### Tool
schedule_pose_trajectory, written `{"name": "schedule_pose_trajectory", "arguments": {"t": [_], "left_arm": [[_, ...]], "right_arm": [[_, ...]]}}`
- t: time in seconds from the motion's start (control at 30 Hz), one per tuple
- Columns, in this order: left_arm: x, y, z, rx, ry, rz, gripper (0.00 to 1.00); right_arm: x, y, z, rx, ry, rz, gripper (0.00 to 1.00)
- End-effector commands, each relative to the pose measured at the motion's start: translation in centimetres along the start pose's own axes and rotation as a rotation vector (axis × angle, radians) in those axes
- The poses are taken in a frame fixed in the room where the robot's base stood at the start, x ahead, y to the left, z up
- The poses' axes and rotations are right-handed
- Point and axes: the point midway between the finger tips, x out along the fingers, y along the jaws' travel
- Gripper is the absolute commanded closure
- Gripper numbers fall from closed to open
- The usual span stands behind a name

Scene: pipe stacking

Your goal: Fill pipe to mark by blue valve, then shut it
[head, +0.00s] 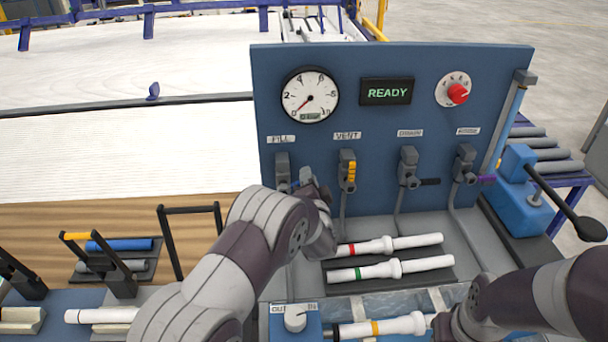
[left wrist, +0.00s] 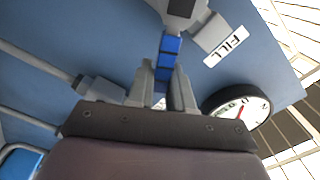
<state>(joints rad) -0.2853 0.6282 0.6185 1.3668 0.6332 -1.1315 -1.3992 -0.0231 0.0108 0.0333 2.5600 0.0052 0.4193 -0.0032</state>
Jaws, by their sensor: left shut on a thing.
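The FILL valve (head: 282,165) is on the left of the blue panel. Its blue handle (left wrist: 168,52) shows in the left wrist view, between the fingers of my left gripper (left wrist: 163,82). The gripper is shut on it; in the head view my left gripper (head: 308,185) hides most of the handle. The round gauge (head: 310,95) has its red needle pointing down-left, near the low end. A white pipe with an orange band (head: 385,327) lies in the front trough. My right gripper (head: 440,325) is at its right end, its fingers not clearly visible.
The display (head: 387,92) reads READY. Two white pipes, red-banded (head: 390,245) and green-banded (head: 390,269), lie below. A blue hand pump (head: 525,190) stands at the right.

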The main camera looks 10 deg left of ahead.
Motion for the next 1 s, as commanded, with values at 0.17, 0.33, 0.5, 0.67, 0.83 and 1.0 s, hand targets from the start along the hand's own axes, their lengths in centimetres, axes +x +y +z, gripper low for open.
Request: {"name": "schedule_pose_trajectory", "arguments": {"t": [0.17, 0.33, 0.5, 0.67, 0.83, 1.0], "left_arm": [[0.0, 1.3, 0.1, 0.154, -0.001, 0.004, 1.00], [-0.1, 2.2, 0.4, 0.283, -0.001, 0.004, 1.00], [0.0, 2.8, 0.6, 0.381, -0.001, 0.003, 1.00], [0.0, 3.1, 0.8, 0.443, -0.001, 0.003, 1.00], [0.0, 3.3, 0.8, 0.478, 0.000, 0.002, 1.00], [0.0, 3.4, 0.9, 0.491, 0.000, 0.002, 1.00]], "right_arm": [[0.0, 0.0, 0.0, 0.000, 0.000, 0.000, 0.58], [0.0, 0.0, 0.0, 0.000, 0.000, 0.000, 0.58], [0.1, 0.0, 0.0, 0.000, 0.000, 0.000, 0.58], [0.1, 0.0, 0.0, 0.000, 0.000, 0.000, 0.58], [0.1, 0.0, 0.0, 0.000, 0.000, 0.000, 0.58], [0.1, 0.0, 0.0, 0.000, 0.000, 0.000, 0.58]]}}
